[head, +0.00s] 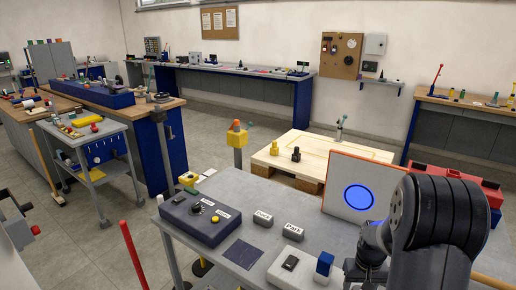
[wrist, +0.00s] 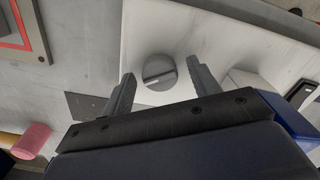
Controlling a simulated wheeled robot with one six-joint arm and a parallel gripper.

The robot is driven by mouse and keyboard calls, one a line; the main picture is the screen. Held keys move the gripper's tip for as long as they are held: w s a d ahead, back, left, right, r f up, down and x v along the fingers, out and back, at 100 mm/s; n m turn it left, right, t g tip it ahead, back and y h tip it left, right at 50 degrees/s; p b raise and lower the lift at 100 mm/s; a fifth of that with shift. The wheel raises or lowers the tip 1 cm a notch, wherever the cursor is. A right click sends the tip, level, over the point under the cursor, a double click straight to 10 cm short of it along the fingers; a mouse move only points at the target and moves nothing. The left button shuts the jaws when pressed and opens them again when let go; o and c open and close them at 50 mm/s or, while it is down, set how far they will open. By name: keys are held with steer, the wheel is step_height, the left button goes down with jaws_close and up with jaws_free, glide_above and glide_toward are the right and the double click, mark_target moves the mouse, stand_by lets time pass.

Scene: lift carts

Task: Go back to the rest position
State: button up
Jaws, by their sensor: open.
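My arm (head: 430,225) is at the right of the head view, folded up close to the camera. Its gripper cannot be made out clearly there. In the wrist view my gripper (wrist: 160,68) shows two dark fingers spread apart with nothing held between them. Beyond the fingers is a white panel (wrist: 225,42) with a round grey knob (wrist: 159,72) that has a slot across it. The knob appears between the fingertips, and I cannot tell how far away it is.
A grey cart (head: 255,225) in front carries a dark control box (head: 200,218), small labelled blocks and a blue block (head: 324,264). A white panel with a blue disc (head: 359,197) stands at its far right. A red post (head: 132,255) rises at left.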

steer(key=n+p, duration=0.2)
steer(key=n, duration=0.3)
steer(key=shift+r, duration=0.15)
steer(key=s+a+r+b, duration=0.1)
steer(key=s+r, duration=0.2)
steer(key=r, duration=0.8)
steer(key=shift+a, duration=0.25)
steer(key=shift+r, duration=0.15)
